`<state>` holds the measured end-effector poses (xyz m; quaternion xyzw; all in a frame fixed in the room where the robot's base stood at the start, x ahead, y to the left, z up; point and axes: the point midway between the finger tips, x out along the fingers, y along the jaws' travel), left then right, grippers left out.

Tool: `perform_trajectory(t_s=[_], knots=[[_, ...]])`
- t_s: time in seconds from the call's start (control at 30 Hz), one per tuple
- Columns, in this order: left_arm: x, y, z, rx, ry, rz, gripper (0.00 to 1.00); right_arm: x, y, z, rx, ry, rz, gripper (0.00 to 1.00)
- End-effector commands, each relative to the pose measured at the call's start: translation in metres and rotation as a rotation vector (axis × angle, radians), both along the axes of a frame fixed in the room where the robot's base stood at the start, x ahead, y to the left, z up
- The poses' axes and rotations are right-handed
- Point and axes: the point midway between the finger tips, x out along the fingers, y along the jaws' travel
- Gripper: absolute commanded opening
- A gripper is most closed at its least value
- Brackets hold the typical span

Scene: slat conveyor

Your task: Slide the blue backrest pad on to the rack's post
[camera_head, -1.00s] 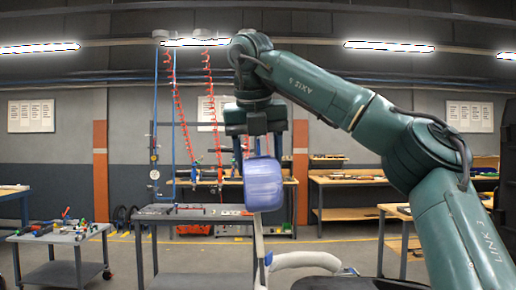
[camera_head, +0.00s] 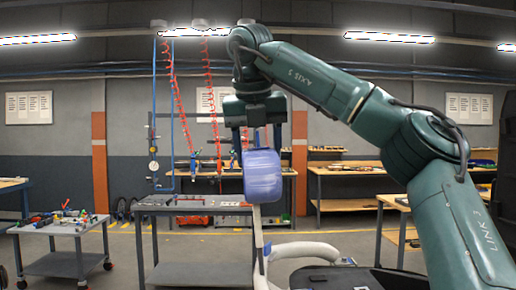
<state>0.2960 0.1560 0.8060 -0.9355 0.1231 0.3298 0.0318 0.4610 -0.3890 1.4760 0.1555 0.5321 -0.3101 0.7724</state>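The blue backrest pad (camera_head: 263,177) is near the middle of the head view, upright and slightly turned. My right gripper (camera_head: 257,142) reaches in from the right and points down over it. Its two fingers stand at the pad's sides near the top edge and appear shut on it. A slim pale post (camera_head: 258,232) rises directly under the pad. Its top is hidden by the pad's lower edge, so I cannot tell whether they touch or the post is inside. My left gripper is not in view.
A white curved tube (camera_head: 304,250) runs right from the post's lower part, beside a dark surface (camera_head: 358,279). A grey table (camera_head: 192,206) stands behind, and a cart with tools (camera_head: 62,226) is at left. Wooden benches (camera_head: 347,172) line the back right.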

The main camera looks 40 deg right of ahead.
Motion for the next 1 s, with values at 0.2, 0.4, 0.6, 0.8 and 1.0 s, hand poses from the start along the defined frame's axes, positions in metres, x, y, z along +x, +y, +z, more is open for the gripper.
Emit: perform_trajectory(t_s=[0.2, 0.4, 0.6, 0.8, 1.0], knots=[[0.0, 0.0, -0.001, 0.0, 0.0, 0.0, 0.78, 0.0, 0.0, -0.001, 0.0, -0.001, 0.0, 0.24], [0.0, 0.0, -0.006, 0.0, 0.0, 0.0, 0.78, 0.0, 0.0, -0.007, 0.0, -0.002, 0.0, 0.24], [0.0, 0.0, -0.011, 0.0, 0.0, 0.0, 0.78, -0.001, -0.001, -0.013, 0.0, -0.002, 0.0, 0.24], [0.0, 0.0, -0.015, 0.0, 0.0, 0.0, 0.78, -0.001, -0.001, -0.019, 0.0, -0.001, 0.0, 0.24], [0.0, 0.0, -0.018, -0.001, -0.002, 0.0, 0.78, -0.001, -0.001, -0.025, 0.0, -0.001, 0.0, 0.24]])
